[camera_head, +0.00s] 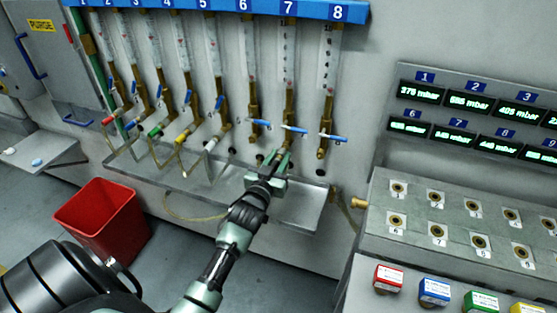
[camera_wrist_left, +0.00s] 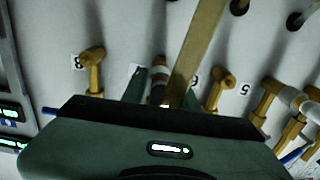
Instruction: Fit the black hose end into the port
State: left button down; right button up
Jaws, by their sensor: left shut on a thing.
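My left gripper (camera_head: 277,160) reaches over the metal tray to the wall below flow meter 7. It is shut on a hose end that is mostly hidden in the head view. In the left wrist view a dark piece with a brass part, the black hose end (camera_wrist_left: 157,93), shows between the green fingers (camera_wrist_left: 156,90). It is close to the wall fittings, between those labelled 8 and 6. Whether it touches or sits in a port is hidden. A tan hose-like strip (camera_wrist_left: 200,40) runs up beside it. My right gripper is not in view.
Other brass fittings (camera_wrist_left: 217,90) stand close on both sides. Blue-handled valves (camera_head: 294,129) hang just above my gripper. The metal tray (camera_head: 300,208) lies below. A red bin (camera_head: 103,222) stands at left, and a numbered port panel (camera_head: 455,215) at right.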

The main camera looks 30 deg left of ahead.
pick_arm(q)
jog(key=shift+x, duration=0.85)
jog(key=c, duration=1)
grip_release()
jog(key=shift+w, duration=0.1)
jog(key=shift+b+v, duration=0.8)
jog(key=shift+v, duration=3.15)
